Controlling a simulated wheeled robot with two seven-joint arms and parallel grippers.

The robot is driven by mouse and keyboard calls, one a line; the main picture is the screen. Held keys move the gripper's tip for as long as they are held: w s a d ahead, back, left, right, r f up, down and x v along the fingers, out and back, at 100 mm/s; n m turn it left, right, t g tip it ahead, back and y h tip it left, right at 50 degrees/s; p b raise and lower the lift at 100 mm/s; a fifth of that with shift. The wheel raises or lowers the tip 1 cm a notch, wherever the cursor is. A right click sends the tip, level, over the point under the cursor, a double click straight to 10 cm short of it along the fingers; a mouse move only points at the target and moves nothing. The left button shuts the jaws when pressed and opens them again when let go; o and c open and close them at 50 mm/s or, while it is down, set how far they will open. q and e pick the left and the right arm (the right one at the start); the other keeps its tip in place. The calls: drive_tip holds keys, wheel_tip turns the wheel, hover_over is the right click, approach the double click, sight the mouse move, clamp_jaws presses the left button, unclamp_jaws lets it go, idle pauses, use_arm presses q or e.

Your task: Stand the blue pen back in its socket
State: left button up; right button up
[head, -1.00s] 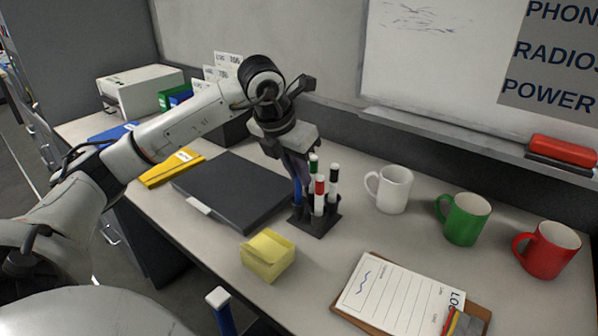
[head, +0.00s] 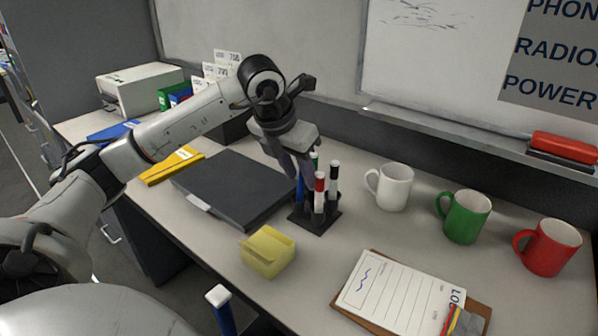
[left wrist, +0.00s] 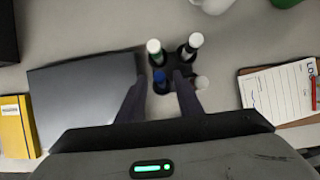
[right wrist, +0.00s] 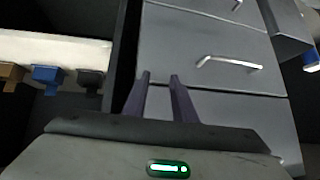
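The blue pen (head: 299,190) stands about upright in the left part of the black pen holder (head: 315,226); its lower end is hidden, so I cannot tell how deep it sits. My left gripper (head: 299,180) points down over it. In the left wrist view the fingers (left wrist: 160,82) are apart, one each side of the blue pen (left wrist: 159,77), with a gap visible. Green, red (head: 319,187) and black (head: 334,180) pens with white tops stand in the same holder. My right gripper (right wrist: 160,75) is open and empty, facing grey drawers.
A dark binder (head: 235,187) lies left of the holder. Yellow notes (head: 267,253) and a clipboard (head: 405,300) lie in front. White (head: 392,188), green (head: 464,217) and red (head: 546,248) mugs stand right. A blue post with white top (head: 220,305) shows at the front edge.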

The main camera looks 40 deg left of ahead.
use_arm(q)
drive_tip(key=p+v, duration=0.1)
drive_tip(key=v, duration=0.9)
drive_tip(key=shift+r, duration=0.15)
drive_tip(key=shift+s, duration=0.1)
